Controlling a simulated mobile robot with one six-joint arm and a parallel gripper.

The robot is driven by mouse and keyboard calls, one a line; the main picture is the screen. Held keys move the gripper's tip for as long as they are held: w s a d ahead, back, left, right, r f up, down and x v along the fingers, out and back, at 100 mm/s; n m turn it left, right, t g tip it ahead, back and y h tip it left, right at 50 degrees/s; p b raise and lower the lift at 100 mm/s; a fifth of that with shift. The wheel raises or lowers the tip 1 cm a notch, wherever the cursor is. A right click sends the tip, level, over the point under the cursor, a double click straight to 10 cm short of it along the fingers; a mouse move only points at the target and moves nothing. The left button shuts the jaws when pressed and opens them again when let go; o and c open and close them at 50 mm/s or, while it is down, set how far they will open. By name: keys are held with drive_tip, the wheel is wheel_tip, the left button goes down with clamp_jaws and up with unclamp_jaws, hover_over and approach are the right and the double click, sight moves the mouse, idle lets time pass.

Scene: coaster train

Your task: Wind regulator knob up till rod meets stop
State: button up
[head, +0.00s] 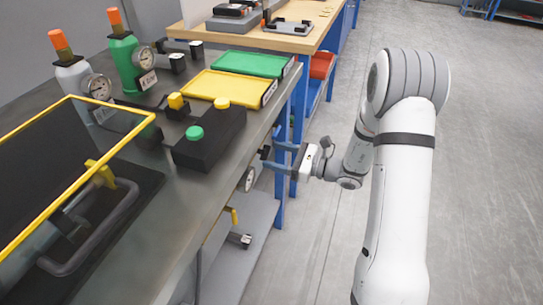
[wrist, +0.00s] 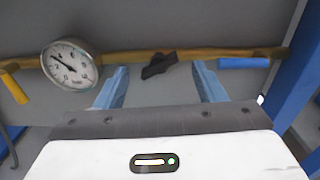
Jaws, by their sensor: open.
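A small black knob (wrist: 159,66), which looks like the regulator knob, sits on a brass pipe (wrist: 210,55) under the bench edge in the wrist view. My gripper (wrist: 160,72) is open, with one blue finger on each side of the knob in the picture; I see no contact. In the head view my gripper (head: 268,158) is beside the bench's front edge, fingers toward the bench. A round dial gauge (wrist: 70,65) is on the pipe left of the knob; it also shows in the head view (head: 247,179). I cannot make out the rod or the stop.
A yellow lever (wrist: 14,88) is at the left and a blue handle (wrist: 243,63) at the right of the pipe. A blue bench leg (wrist: 290,75) stands close at the right. On the bench (head: 190,195) are a black button box (head: 212,140) and trays. Floor at right is clear.

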drive_tip(key=shift+x, duration=0.85)
drive_tip(key=shift+c, duration=0.4)
drive_tip(key=c, duration=0.9)
drive_tip(key=shift+f+n+b, duration=0.2)
drive_tip(key=shift+n+b, duration=0.7)
drive_tip(key=shift+b, duration=0.1)
drive_tip(key=shift+r+n+b, duration=0.25)
drive_tip(key=shift+n+b, duration=0.2)
drive_tip(key=shift+n, duration=0.35)
drive_tip(key=o, duration=1)
